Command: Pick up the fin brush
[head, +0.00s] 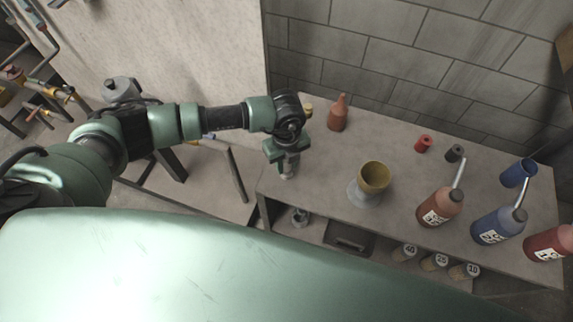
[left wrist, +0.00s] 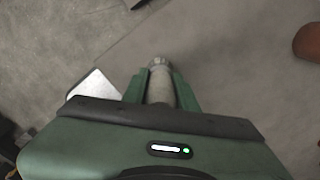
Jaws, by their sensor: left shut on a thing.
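My left gripper (head: 287,160) is over the left end of the grey bench, pointing down. Its two green fingers (left wrist: 158,90) are shut on a pale grey, round-bodied thing that I take for the fin brush (left wrist: 160,92). In the left wrist view it has a ribbed, lighter end that sticks out past the fingertips. In the head view only a small pale end of it shows below the fingers (head: 288,174). I cannot tell whether it touches the bench. My right gripper is not in view.
The bench (head: 320,175) also holds an orange-brown bottle (head: 338,115), a yellow cup (head: 374,177) on a grey base, red and dark spools, a blue cup (head: 517,173) and several spouted bottles (head: 440,207). Labelled jars stand on the shelf below. A block wall is behind.

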